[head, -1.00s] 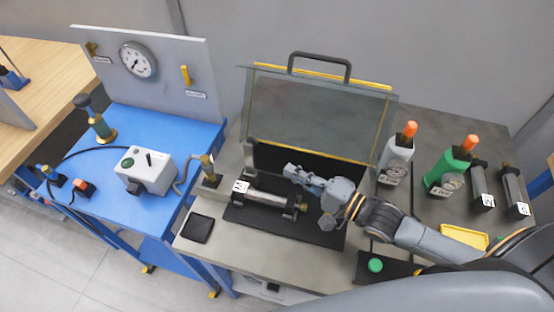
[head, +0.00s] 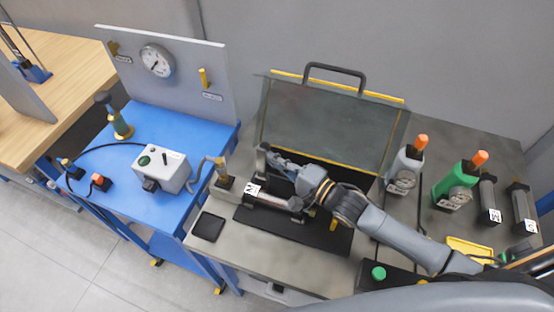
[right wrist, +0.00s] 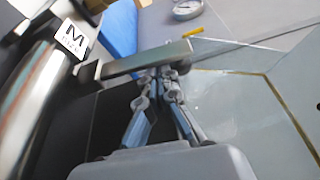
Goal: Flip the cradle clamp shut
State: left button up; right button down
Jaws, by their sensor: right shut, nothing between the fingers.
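A metal cylinder labelled M (head: 272,198) lies in its cradle on a black mat, in front of the raised clear lid. The cradle clamp (head: 262,160) stands up as a dark arm behind the cylinder's left end. In the right wrist view the clamp (right wrist: 145,60) is a grey bar crossing just beyond my fingertips, and the cylinder (right wrist: 38,95) is at the left. My right gripper (head: 273,157) is shut and empty, its tips close beside the clamp; I cannot tell if they touch. The fingers (right wrist: 164,72) also show in the right wrist view. My left gripper is out of view.
The clear lid (head: 325,125) stands open behind the mat. A grey bottle (head: 405,165) and a green bottle (head: 455,185) stand at the right. A blue bench (head: 140,185) with a grey box (head: 165,172) is at the left. A black pad (head: 208,227) lies in front.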

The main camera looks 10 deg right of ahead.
jog(key=shift+s+a+n+t+b, duration=0.15)
jog(key=shift+s+n+t+b, duration=0.15)
jog(key=shift+n, duration=0.3)
jog(key=n, duration=0.1)
jog(key=s+a+n+y+b, duration=0.1)
jog(key=n, duration=0.1)
jog(key=shift+s, duration=0.2)
jog(key=shift+s+a+f+t, duration=0.15)
jog(key=shift+s+a+f, duration=0.1)
jog(key=shift+s+a, duration=0.25)
jog(key=shift+s+a+f+t, duration=0.2)
jog(key=shift+s+a, duration=0.1)
jog(key=shift+s, duration=0.35)
jog(key=shift+f, duration=0.1)
dwell(0.3)
jog(key=shift+r, duration=0.2)
notch_tip(320, 180, up, 10)
jog(key=shift+f, duration=0.2)
